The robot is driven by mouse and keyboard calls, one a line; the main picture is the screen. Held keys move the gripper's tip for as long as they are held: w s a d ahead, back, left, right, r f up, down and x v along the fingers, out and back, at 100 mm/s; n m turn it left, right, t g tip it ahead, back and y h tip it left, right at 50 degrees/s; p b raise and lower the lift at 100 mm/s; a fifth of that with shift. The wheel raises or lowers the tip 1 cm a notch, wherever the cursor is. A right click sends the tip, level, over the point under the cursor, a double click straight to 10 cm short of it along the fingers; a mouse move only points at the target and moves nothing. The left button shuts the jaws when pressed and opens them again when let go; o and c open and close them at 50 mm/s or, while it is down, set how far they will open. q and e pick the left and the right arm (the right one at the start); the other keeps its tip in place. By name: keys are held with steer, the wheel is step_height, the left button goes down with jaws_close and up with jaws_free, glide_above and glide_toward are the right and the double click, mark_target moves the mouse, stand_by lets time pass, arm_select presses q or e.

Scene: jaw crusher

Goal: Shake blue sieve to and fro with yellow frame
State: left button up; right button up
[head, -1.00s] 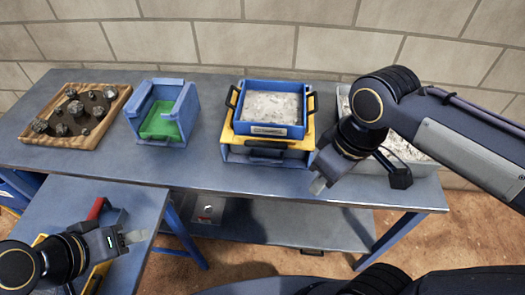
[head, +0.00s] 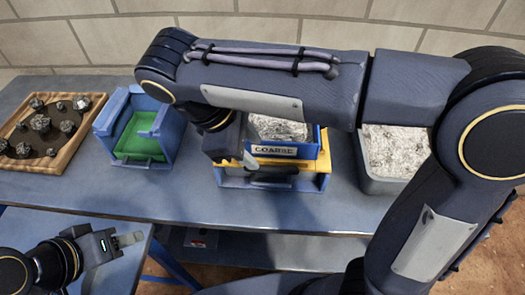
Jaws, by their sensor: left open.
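The blue sieve (head: 318,146), labelled COARSE and holding pale grey material, sits on the yellow frame (head: 312,163) over a blue-and-white base box (head: 312,184) on the bench. My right arm crosses in front and hides the sieve's back and left side. My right gripper (head: 246,160) points down at the sieve's left side, where the left handle is hidden. I cannot tell whether its fingers are around the handle or beside it, or whether they are shut. My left gripper (head: 130,239) is open and empty over the lower table at the lower left, away from the sieve.
A blue box with a green inside (head: 140,135) stands left of the sieve. A wooden tray (head: 62,163) with several dark rocks lies further left. A grey bin (head: 385,185) of pale material stands to the right. The bench front (head: 200,195) is clear.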

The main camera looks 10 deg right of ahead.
mark_target(269, 168)
steer(key=b+x, duration=0.1)
steer(key=x, duration=0.6)
steer(key=shift+d+f, duration=0.15)
steer(key=shift+f, duration=0.05)
jaws_close()
